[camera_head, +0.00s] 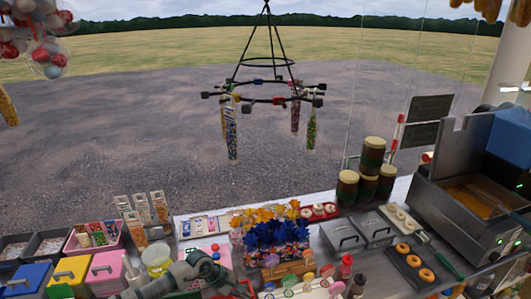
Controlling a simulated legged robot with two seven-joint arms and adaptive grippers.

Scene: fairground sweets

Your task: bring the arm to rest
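One grey arm of mine (179,278) comes in from the lower left. It bends near the front of the counter, and its far part runs down to the right to the bottom edge of the picture. No gripper fingers can be made out on it. My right arm and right gripper do not show.
Beside the arm stand a pale yellow tub (156,260) and a pink-lidded bin (105,272). Blue and orange wrapped sweets (275,235) fill the middle. Doughnuts (402,248) and a fryer (470,195) are at right. A hanging rack (265,97) is above open ground.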

